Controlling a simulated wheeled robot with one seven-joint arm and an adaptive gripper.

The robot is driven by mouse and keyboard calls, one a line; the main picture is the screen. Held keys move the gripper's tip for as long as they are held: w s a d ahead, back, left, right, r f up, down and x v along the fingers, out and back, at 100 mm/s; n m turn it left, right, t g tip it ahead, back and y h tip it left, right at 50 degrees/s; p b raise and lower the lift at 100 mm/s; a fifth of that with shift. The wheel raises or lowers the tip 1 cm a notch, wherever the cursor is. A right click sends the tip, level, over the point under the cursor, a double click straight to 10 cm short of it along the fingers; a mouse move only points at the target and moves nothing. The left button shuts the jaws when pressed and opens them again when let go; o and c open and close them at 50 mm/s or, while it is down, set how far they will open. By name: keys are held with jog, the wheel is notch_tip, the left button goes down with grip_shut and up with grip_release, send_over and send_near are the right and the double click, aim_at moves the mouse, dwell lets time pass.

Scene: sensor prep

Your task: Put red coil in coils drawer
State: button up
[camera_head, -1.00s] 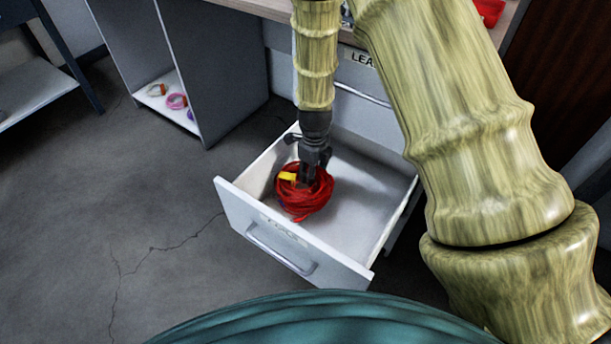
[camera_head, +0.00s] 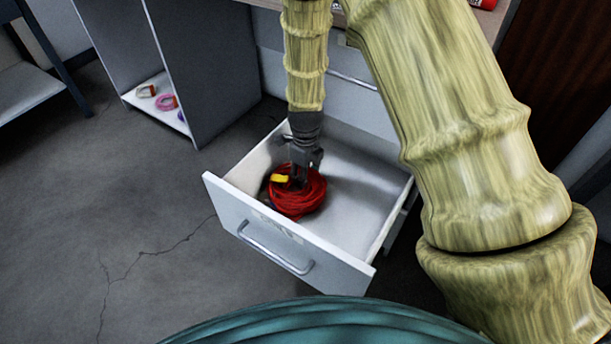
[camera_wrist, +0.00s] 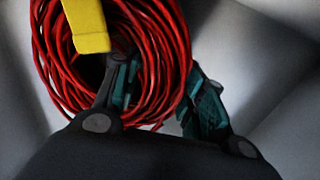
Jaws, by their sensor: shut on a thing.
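The red coil (camera_head: 299,196), a bundle of red cable with a yellow tag, is inside the open white coils drawer (camera_head: 362,228), in its left part. My gripper (camera_head: 303,178) points down into the drawer and is shut on the coil. In the wrist view the gripper (camera_wrist: 160,95) has one finger inside the ring of the red coil (camera_wrist: 160,50) and the other outside, with strands between them. The yellow tag (camera_wrist: 87,25) shows at the top left there. Whether the coil's underside touches the drawer floor is hidden.
The drawer's front panel with its handle (camera_head: 276,248) faces me. A closed drawer handle (camera_head: 352,80) is behind it. At the left, an open shelf (camera_head: 160,101) holds several small coils. A red object (camera_head: 484,4) sits on the worktop at the upper right.

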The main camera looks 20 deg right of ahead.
jog(key=o, duration=1.4)
jog(key=shift+c, duration=0.2)
jog(key=shift+f, duration=0.1)
notch_tip(320, 180, up, 12)
jog(key=p, duration=0.4)
jog(key=shift+p, duration=0.3)
